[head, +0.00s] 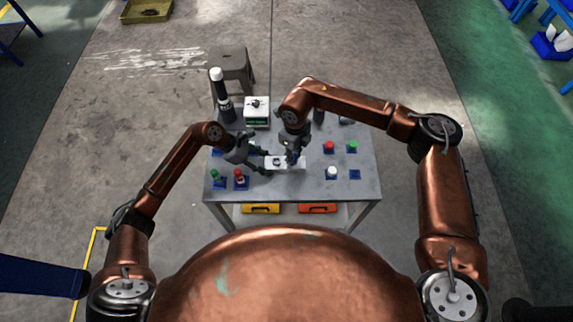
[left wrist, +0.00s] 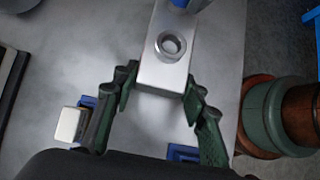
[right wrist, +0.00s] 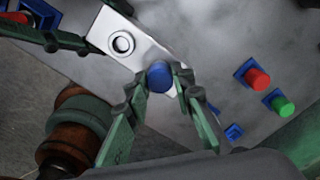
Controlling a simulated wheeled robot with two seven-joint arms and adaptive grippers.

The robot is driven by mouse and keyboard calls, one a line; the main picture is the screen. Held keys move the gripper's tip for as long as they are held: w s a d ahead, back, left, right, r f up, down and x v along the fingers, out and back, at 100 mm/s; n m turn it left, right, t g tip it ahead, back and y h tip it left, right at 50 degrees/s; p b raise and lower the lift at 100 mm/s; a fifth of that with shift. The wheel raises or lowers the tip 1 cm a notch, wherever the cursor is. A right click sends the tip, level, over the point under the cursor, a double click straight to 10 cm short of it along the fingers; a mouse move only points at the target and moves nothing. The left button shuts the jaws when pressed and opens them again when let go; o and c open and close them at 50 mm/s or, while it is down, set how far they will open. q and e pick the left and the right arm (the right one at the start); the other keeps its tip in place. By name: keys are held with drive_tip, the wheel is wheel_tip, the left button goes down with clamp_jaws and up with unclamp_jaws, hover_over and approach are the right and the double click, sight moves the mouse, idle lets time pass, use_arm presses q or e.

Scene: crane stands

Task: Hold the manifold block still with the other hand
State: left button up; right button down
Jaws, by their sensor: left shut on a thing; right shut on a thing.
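The manifold block (head: 288,164) is a pale metal bar lying on the grey table, with a round port on its top face. My left gripper (head: 262,158) is shut on the block's left end. In the left wrist view its fingers (left wrist: 160,94) sit on either side of the block (left wrist: 149,70). My right gripper (head: 292,157) points down at the block's other end. In the right wrist view its fingers (right wrist: 158,88) are shut on a blue round cap (right wrist: 159,75) at that end of the block (right wrist: 102,38). The cap's underside is hidden, so its seating cannot be told.
Red (head: 329,147), green (head: 352,147) and white (head: 331,172) caps stand on blue bases at right. More caps (head: 239,173) stand at front left. A black bottle (head: 226,105) and a white-and-green box (head: 257,112) occupy the back left. A stool (head: 232,62) stands behind.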

drive_tip(key=shift+r+n, duration=0.1)
drive_tip(key=shift+n, duration=0.3)
drive_tip(key=n, duration=0.5)
drive_tip(key=shift+n, duration=0.6)
drive_tip(key=n, duration=0.4)
drive_tip(key=n, duration=0.3)
drive_tip(key=shift+r+n, duration=0.1)
drive_tip(key=shift+n, duration=0.9)
